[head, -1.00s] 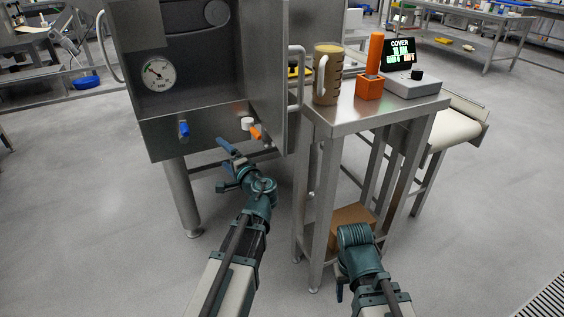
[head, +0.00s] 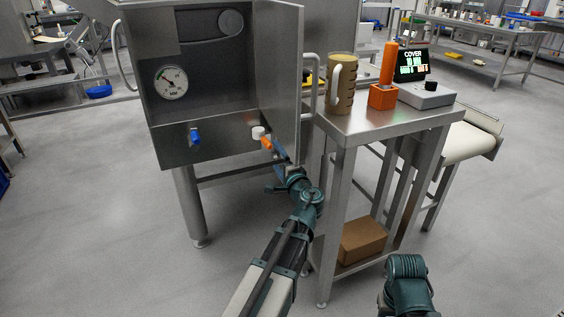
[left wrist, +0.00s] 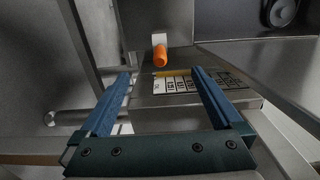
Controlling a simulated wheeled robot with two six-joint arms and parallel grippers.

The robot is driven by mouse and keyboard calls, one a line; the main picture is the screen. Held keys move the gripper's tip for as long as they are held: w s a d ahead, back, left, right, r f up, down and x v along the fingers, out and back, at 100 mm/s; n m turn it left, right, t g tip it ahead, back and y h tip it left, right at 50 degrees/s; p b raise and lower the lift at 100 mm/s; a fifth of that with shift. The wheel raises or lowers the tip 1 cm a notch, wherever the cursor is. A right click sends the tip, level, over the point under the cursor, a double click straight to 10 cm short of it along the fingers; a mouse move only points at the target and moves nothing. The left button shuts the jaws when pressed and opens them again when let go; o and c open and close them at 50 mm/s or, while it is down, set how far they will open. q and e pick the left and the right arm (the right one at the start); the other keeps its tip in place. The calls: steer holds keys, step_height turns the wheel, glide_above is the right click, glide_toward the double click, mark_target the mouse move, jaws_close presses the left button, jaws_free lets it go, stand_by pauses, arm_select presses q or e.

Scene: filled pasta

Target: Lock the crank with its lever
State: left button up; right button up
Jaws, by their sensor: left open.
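An orange lever (head: 266,143) with a white hub (head: 258,132) sits on the lower front panel of the steel machine. In the left wrist view the orange lever (left wrist: 160,56) points toward me, beyond the fingertips and roughly centred between them. My left gripper (head: 281,150) is close to the lever, just below and right of it. In the left wrist view the left gripper (left wrist: 161,76) is open with nothing between its fingers. A blue knob (head: 195,137) is on the same panel. I cannot tell which part is the crank. My right gripper's wrist (head: 405,272) is low at right; its fingers are hidden.
The machine's open door (head: 287,85) stands right of the lever. A steel stand (head: 365,126) beside it carries a brown mug (head: 345,90), an orange holder (head: 383,96) and a display unit (head: 427,95). A printed label (left wrist: 180,84) lies below the lever. Floor at left is clear.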

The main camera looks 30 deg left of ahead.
mark_target(267, 143)
arm_select(q)
steer(key=shift+x, duration=5.1)
steer(key=shift+c, duration=0.2)
